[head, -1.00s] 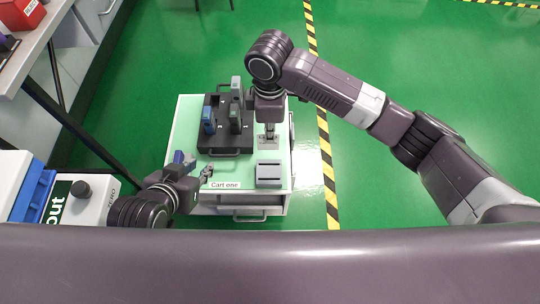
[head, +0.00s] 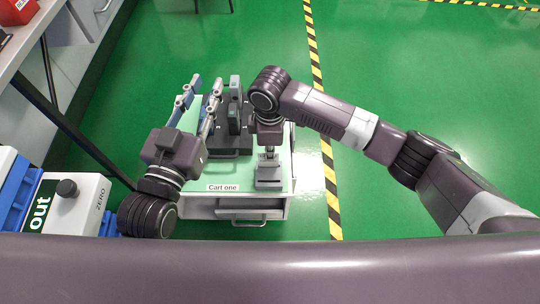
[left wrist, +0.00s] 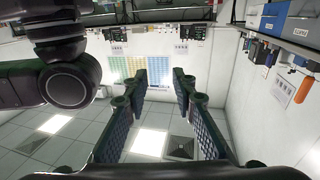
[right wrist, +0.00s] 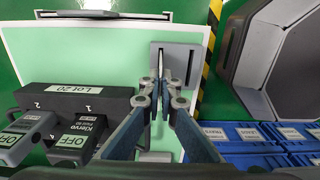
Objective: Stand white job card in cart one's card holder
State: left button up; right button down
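My right gripper (right wrist: 160,90) is over the grey card holder (right wrist: 192,55) at the cart's front right corner. Its fingers are nearly together on a thin, pale upright piece (right wrist: 160,62), seen edge-on, which looks like the white job card. The head view shows the right gripper (head: 268,153) above the holder (head: 269,180), partly covering it. I cannot tell whether the card is in the slot. My left gripper (head: 202,98) is open and empty, left of the tester tray. Its spread fingers also show in the left wrist view (left wrist: 158,80).
A dark tray (right wrist: 105,100) labelled Lot 20 holds handheld testers beside the holder. Cart one (head: 230,203) has a pale green top and a front handle. A white and blue device (head: 75,205) stands at the left. Green floor is free right of the cart.

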jog(key=shift+f, duration=0.65)
pick_arm(q)
notch_tip(320, 180, up, 3)
jog(key=shift+s+d+f+t, duration=0.1)
jog(key=shift+d+t, duration=0.05)
jog(key=shift+t, duration=0.55)
jog(key=shift+f, duration=0.1)
pick_arm(e)
jog(key=shift+f, duration=0.1)
jog(key=c, duration=2.6)
grip_release()
jog(key=o, duration=0.4)
pick_arm(q)
jog(key=shift+f, duration=0.1)
pick_arm(e)
jog(key=shift+o, duration=0.2)
